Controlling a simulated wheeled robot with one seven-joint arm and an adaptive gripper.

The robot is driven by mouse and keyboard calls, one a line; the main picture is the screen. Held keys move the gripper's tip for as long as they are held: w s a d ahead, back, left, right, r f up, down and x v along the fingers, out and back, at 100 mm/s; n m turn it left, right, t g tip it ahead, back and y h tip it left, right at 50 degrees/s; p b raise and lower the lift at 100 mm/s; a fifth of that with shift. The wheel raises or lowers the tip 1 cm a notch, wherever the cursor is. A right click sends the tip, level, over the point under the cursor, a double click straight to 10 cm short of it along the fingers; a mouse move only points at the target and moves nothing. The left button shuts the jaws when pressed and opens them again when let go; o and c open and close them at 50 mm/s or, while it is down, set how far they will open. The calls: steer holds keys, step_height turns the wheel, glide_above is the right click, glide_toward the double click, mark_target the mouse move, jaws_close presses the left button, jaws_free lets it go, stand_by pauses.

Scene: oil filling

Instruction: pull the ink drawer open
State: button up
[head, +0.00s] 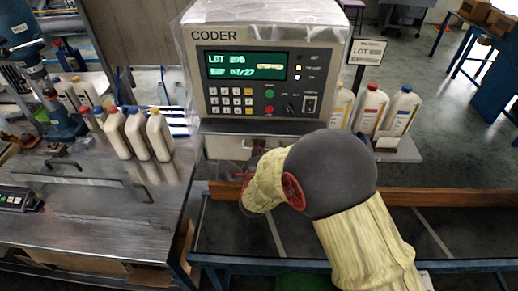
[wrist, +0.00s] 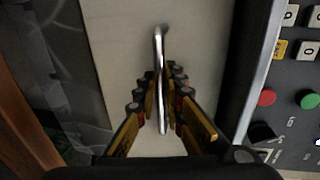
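The ink drawer (head: 225,149) has a pale beige front under the coder's control panel in the head view, and I cannot tell there whether it stands out from the housing. The drawer front (wrist: 125,60) fills the middle of the wrist view, with a shiny metal bar handle (wrist: 159,55) on it. My gripper (wrist: 163,85) has its two fingers drawn in closely on both sides of the handle, shut on it. In the head view my gripper (head: 257,149) is at the right part of the drawer, and my wrist hides part of this area.
The coder (head: 262,80) stands above the drawer. White bottles (head: 371,108) stand on a shelf at its right. More capped bottles (head: 137,134) stand on the metal table (head: 100,200) at left. A wooden rail (head: 450,197) runs below the machine, behind my arm.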

jaws_close()
steer(key=shift+s+f, duration=0.1)
steer(key=shift+f, duration=0.05)
stand_by(0.4)
